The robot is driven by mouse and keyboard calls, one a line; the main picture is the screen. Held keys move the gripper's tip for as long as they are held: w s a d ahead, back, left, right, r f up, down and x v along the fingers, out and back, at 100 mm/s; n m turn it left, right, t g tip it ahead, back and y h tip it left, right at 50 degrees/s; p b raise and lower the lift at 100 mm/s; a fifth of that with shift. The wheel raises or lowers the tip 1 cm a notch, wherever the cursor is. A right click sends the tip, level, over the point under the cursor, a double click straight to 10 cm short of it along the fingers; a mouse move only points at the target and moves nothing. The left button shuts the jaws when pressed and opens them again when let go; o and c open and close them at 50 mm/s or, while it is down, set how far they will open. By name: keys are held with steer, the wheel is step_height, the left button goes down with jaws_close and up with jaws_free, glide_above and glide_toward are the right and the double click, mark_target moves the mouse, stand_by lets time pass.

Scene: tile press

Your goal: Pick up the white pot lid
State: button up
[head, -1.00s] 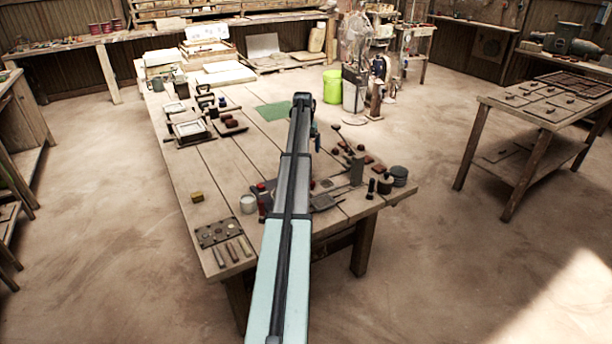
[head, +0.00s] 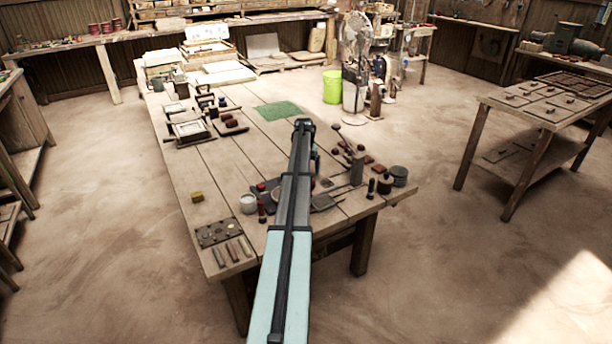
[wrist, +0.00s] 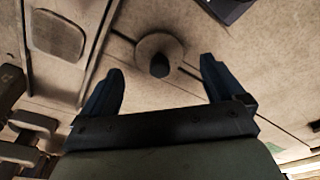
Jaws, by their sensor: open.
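In the wrist view, a round pale brownish disc with a dark knob (wrist: 143,47) lies on the planks, seen from above. It looks like the pot lid, though its colour does not read as clear white. My gripper (wrist: 161,66) is open, with one dark blue finger on each side of the knob in the picture. Nothing is held between the fingers. The height of the fingers above the disc is hard to tell. In the head view my arm hides the disc and most of the gripper. A small white pot (head: 248,204) stands left of my arm.
The wooden table (head: 200,165) carries several small tools and pots near its front right. A dark plate with holes (head: 216,232) lies at the front left. A green mat (head: 277,111) lies further back. The left middle planks are fairly clear.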

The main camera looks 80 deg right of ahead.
step_height(320, 180, down, 2)
steer(key=shift+d+f, duration=0.15)
steer(key=shift+f, duration=0.05)
steer(key=c, duration=1.1)
steer(key=r, duration=0.9)
steer(key=shift+w+r, duration=0.25)
steer(key=w+a+r+n, duration=0.3)
steer(key=w+a, duration=1)
steer(key=w, duration=0.4)
steer(key=a+m, duration=0.1)
steer(key=a, duration=0.3)
steer(key=s+a+m, duration=0.1)
steer(key=a, duration=0.4)
steer(key=s+a+m, duration=0.1)
steer(key=a, duration=0.4)
